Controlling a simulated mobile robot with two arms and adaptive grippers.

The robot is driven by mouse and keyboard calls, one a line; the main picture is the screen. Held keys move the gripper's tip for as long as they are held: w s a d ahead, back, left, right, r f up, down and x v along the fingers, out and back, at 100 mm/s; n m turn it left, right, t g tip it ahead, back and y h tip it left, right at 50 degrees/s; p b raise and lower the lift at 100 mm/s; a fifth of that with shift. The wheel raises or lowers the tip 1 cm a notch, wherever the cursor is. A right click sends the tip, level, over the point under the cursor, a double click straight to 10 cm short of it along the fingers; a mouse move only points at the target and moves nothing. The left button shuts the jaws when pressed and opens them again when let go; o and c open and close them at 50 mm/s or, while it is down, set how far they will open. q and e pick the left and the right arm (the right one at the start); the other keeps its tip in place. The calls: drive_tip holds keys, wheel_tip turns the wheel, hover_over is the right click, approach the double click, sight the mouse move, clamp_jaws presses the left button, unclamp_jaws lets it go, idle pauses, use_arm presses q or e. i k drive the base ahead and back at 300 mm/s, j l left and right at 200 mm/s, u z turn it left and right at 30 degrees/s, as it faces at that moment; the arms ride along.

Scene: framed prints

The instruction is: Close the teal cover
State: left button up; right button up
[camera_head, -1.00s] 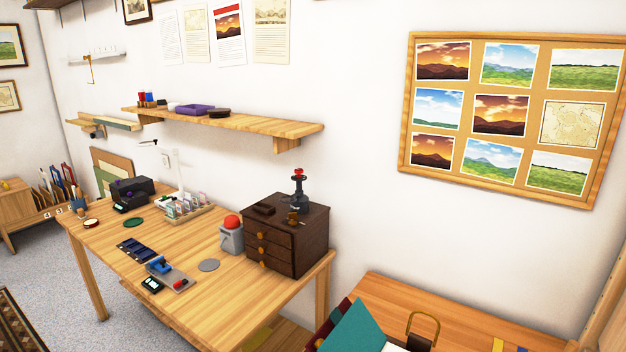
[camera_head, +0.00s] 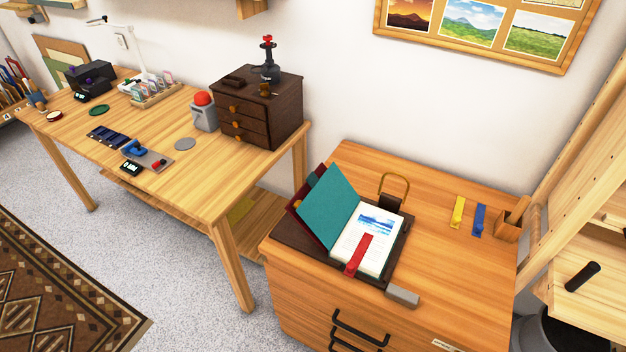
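The teal cover (camera_head: 329,208) stands raised and tilted at the left side of an open book, with a dark red cover (camera_head: 309,220) behind it. The book's white pages (camera_head: 370,237) lie face up to the right, with a printed picture on them and a red strip (camera_head: 358,254) lying across the lower part. The book rests on a dark tray (camera_head: 291,233) on a wooden drawer cabinet (camera_head: 460,275). Neither of my grippers is in view.
A brass-coloured loop on a dark block (camera_head: 393,190) stands behind the pages. A grey block (camera_head: 402,297) lies at the cabinet's front edge. Yellow (camera_head: 457,211) and blue (camera_head: 479,219) strips lie to the right beside a wooden holder (camera_head: 510,222). A workbench (camera_head: 215,185) stands to the left.

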sight(331, 200)
drive_tip(key=i+j+z, duration=0.85)
drive_tip(key=i, duration=0.1)
